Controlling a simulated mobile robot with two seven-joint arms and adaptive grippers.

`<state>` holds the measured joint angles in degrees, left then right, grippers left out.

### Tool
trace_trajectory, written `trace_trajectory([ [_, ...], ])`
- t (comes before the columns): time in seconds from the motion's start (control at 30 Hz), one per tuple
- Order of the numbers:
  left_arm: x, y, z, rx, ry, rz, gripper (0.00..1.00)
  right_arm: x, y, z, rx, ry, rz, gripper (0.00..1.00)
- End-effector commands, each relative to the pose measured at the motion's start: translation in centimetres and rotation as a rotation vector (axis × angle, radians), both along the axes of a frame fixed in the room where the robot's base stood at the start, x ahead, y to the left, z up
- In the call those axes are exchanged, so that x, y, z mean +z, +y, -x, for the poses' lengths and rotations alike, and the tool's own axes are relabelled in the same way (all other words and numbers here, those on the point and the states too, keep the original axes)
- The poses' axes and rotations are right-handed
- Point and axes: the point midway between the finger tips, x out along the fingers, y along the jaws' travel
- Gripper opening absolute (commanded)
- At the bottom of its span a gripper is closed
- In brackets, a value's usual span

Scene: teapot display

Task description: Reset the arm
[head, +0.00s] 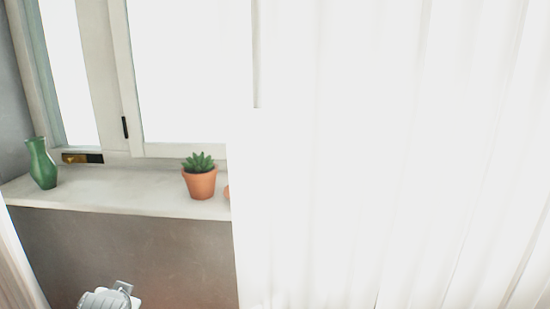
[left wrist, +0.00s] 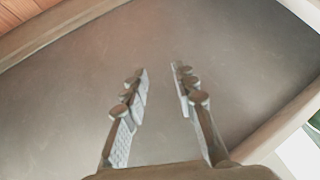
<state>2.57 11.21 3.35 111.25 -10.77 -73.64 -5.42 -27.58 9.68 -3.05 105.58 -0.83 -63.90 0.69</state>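In the left wrist view my left gripper (left wrist: 159,70) is open, with a clear gap between its two fingers and nothing between them. Its fingers point at a plain grey surface; I cannot tell how far away it is. In the head view only a grey, rounded piece of what looks like my own arm shows at the bottom left edge; no gripper fingers show there. My right gripper is in neither view.
A green vase (head: 42,164) and a succulent in a terracotta pot (head: 199,182) stand on the pale windowsill (head: 115,196). A white curtain (head: 380,160) fills the right side and partly hides another terracotta-coloured thing (head: 227,192). A brown wooden surface (left wrist: 22,10) shows top left in the wrist view.

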Motion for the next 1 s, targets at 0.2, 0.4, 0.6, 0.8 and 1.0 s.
trace_trajectory([
  [0.2,-13.6,-4.6,10.0,-0.05,0.217,0.117,0.28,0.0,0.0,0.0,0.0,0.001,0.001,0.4],
  [0.4,-21.6,-8.0,19.6,-0.061,0.373,0.216,0.28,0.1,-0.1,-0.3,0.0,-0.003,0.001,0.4],
  [0.6,-24.6,-9.8,24.8,-0.059,0.445,0.268,0.28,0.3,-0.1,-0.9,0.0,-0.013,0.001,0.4],
  [0.8,-25.0,-10.0,25.5,-0.057,0.455,0.275,0.28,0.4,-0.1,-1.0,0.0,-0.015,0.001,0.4],
  [1.0,-25.0,-10.0,25.4,-0.057,0.455,0.274,0.28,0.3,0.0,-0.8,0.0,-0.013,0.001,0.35],
])
